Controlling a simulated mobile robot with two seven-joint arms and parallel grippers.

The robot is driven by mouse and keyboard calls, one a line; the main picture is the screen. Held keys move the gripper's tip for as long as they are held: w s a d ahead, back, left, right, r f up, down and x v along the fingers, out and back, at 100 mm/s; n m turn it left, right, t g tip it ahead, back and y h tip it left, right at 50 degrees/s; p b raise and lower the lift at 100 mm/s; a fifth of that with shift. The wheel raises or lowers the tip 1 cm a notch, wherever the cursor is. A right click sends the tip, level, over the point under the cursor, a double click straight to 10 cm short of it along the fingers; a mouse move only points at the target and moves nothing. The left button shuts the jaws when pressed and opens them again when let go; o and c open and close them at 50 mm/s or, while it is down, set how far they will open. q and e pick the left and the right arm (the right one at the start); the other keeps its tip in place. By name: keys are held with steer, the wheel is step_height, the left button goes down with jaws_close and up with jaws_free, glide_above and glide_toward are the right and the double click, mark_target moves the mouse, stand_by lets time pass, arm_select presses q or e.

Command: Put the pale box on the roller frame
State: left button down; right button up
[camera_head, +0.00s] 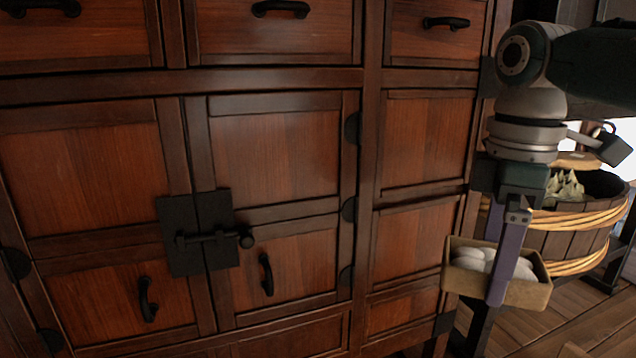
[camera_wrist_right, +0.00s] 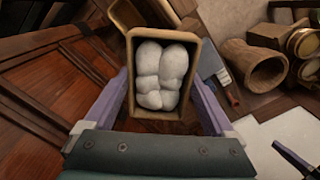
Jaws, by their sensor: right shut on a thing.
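The pale box (camera_head: 463,282) is a small open tan box holding several smooth white rounded pieces. In the head view it hangs at the lower right, in front of the cabinet's right edge. My right gripper (camera_head: 497,285) points down and is shut on it, one purple finger showing across its near side. In the right wrist view the box (camera_wrist_right: 131,80) sits between both fingers, its open top facing the camera. I cannot make out the roller frame for certain in either view. My left gripper is not seen in the head view.
A dark red wooden cabinet (camera_head: 275,150) with black iron handles fills the left and middle. A wooden tub (camera_head: 575,240) with pale hoops stands behind the box at right, with plank floor (camera_head: 590,325) before it. A woven basket (camera_wrist_right: 252,68) lies right of the box in the wrist view.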

steer(key=s+a+r+m+p, duration=0.2)
steer(key=r+m, duration=0.1)
steer(key=r, duration=0.4)
steer(key=s+a+r+m+p, duration=0.2)
steer(key=r+m, duration=0.1)
steer(key=r, duration=0.5)
steer(key=s+d+r+m+p, duration=0.1)
steer(key=s+r+m+p, duration=0.4)
steer(key=s+r+m, duration=0.35)
steer(key=s+r+p, duration=0.3)
steer(key=r+p, duration=1.4)
steer(key=p, duration=0.2)
steer(key=s+r+n+p, duration=0.1)
steer(key=s+r+p, duration=0.2)
steer(key=r+p, duration=1.5)
steer(key=shift+s+a+r+p, duration=0.15)
steer(key=shift+s+p, duration=0.15)
steer(key=shift+p, duration=0.1)
